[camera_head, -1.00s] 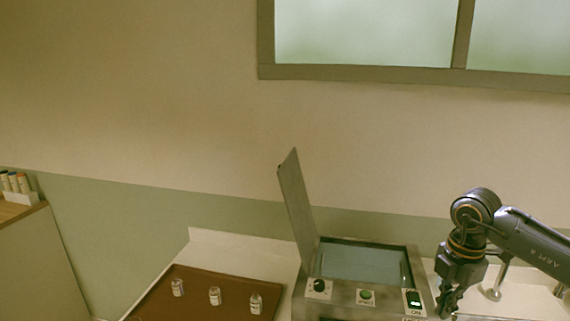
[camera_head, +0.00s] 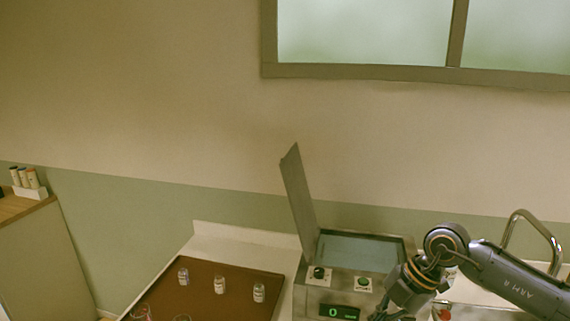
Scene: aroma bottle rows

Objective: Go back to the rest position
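My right gripper (camera_head: 384,315) hangs at the bottom edge of the head view, at the front right of a grey metal device with its lid up. Its fingertips are cut off by the picture edge, so I cannot tell if it is open or shut. My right arm comes in from the right, in front of the device's right side. My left gripper is not in view.
The open device (camera_head: 398,244) has a raised lid (camera_head: 299,203), a dial, a green button and a display reading 0. A brown tray (camera_head: 205,299) on the left holds several small bottles. A faucet (camera_head: 541,228) stands at right. A shelf with tubes (camera_head: 30,180) is far left.

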